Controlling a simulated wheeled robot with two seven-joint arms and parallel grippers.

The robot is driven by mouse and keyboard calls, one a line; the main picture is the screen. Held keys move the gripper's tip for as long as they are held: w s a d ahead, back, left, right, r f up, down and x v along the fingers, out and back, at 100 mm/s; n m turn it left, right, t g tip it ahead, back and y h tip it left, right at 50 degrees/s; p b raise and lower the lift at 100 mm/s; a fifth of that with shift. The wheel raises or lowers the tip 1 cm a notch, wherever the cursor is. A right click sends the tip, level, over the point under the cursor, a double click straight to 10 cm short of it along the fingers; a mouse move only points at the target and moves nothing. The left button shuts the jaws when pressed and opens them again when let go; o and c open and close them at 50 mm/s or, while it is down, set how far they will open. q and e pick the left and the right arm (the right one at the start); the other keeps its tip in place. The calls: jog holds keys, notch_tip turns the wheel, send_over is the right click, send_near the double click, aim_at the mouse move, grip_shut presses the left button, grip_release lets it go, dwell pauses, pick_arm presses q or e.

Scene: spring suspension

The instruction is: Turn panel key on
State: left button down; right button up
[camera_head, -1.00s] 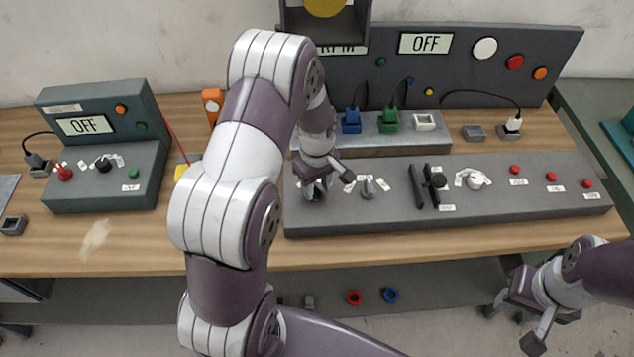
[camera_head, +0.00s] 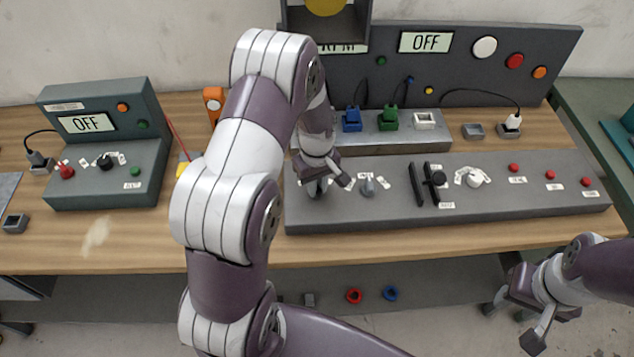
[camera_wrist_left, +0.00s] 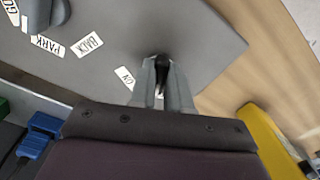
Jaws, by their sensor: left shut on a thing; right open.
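The panel key (camera_wrist_left: 162,64) is a small dark piece between the fingers of my left gripper (camera_wrist_left: 161,88) in the left wrist view. My left gripper (camera_head: 322,187) is low over the left end of the long grey panel (camera_head: 545,210), shut on the key. A white ON label (camera_wrist_left: 124,77) lies beside the fingers. In the head view the key is hidden by my gripper, and its exact angle is unclear. My right gripper (camera_head: 520,322) is open and empty, in front of the table at the lower right.
Right of my left gripper are a grey lever (camera_head: 367,184), black handles (camera_head: 428,185), a white knob (camera_head: 474,178) and several red buttons. Behind stand blue (camera_head: 352,121) and green (camera_head: 388,118) plugs. An upright display (camera_head: 426,42) reads OFF. A smaller console (camera_head: 105,190) stands left.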

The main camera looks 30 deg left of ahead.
pick_arm(q)
jog(key=m, duration=0.5)
jog(key=shift+a+r+p, duration=0.1)
jog(key=shift+p, duration=0.3)
jog(key=m, duration=0.5)
jog(key=shift+a, duration=0.1)
jog(key=shift+m+p, duration=0.3)
jog(key=shift+m, duration=0.1)
jog(key=c, duration=1.1)
grip_release()
jog(key=shift+r, duration=0.3)
notch_tip(320, 180, up, 12)
jog(key=shift+b, duration=1)
